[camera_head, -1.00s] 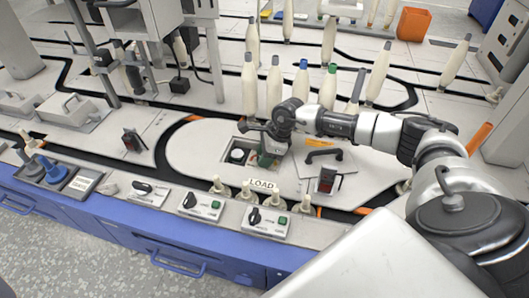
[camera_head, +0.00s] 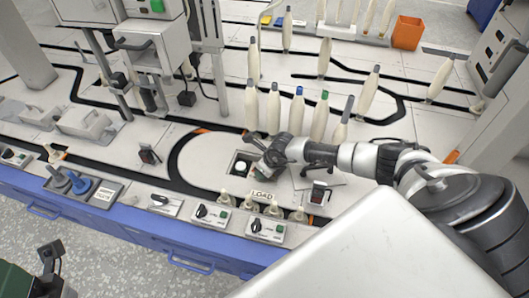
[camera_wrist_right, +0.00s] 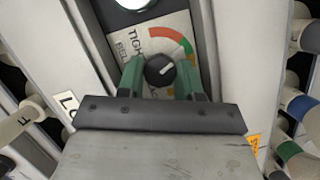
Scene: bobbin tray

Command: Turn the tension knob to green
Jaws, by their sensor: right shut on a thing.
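The tension knob (camera_wrist_right: 160,70) is a round black knob with a white pointer mark, on a light plate with partly hidden lettering. The mark points up and to the right in the right wrist view. A coloured arc (camera_wrist_right: 166,34) runs around the knob's upper right, red with a green part at its right; exact alignment with the mark is unclear. My right gripper (camera_wrist_right: 159,78) has its two green fingers on either side of the knob and is shut on it. In the head view my right gripper (camera_head: 266,156) is over the recess, hiding the knob. My left gripper is not seen.
A white round-ended plate (camera_head: 205,160) surrounds the recess. Several bobbins (camera_head: 298,112) stand behind it. A LOAD sign (camera_head: 263,196) and switch boxes (camera_head: 266,228) lie in front. An orange bin (camera_head: 408,28) is far back.

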